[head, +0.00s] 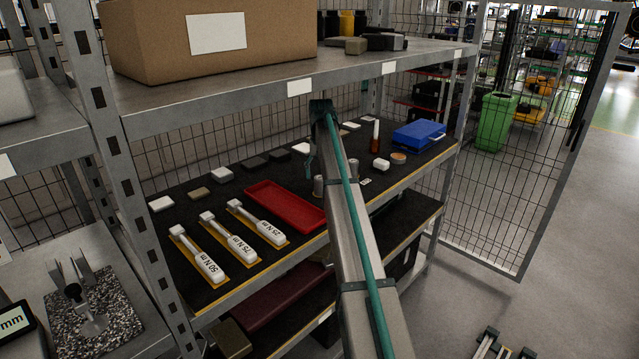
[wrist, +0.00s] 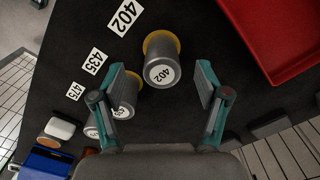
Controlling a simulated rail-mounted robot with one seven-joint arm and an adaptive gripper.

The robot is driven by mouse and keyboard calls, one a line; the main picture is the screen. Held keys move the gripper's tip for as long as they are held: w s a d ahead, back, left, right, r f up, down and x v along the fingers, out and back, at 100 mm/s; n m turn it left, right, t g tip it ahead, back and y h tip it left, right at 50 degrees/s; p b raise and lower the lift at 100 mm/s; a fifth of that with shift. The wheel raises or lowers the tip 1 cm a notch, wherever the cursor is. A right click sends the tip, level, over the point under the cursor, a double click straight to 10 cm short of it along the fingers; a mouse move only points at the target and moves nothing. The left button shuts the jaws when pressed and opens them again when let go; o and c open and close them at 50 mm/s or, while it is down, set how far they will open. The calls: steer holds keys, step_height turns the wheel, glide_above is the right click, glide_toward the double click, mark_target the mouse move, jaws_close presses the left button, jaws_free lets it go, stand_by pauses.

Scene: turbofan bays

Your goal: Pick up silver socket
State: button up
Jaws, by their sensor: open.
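A silver socket labelled 402 (wrist: 161,62) stands on the dark shelf mat, on a yellow-orange ring, in the wrist view. My gripper (wrist: 161,88) is open, with its teal fingers on either side of this socket in the picture; no contact shows. A second silver socket (wrist: 125,97) is at the left finger and partly hidden by it. A third socket (wrist: 91,130) is further lower left. In the head view one silver socket (head: 318,186) shows just left of my arm, which hides most of the gripper.
A red tray (wrist: 236,12) lies right of the 402 socket in the wrist view. Printed tags (wrist: 124,17) lie left of the sockets. Torque wrenches (head: 205,262) and a blue case (head: 417,136) share the shelf. An upper shelf (head: 270,88) and uprights (head: 112,145) bound the space.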

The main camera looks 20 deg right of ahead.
mark_target(320, 186)
steer(key=shift+w+f+p, duration=0.15)
steer(key=shift+f+p, duration=0.35)
steer(key=shift+f, duration=1.05)
steer(key=shift+w+f+p, duration=0.15)
steer(key=shift+f+p, duration=0.35)
steer(key=shift+f, duration=1.05)
steer(key=c, duration=1.3)
steer(key=shift+c, duration=0.6)
steer(key=shift+r, duration=0.15)
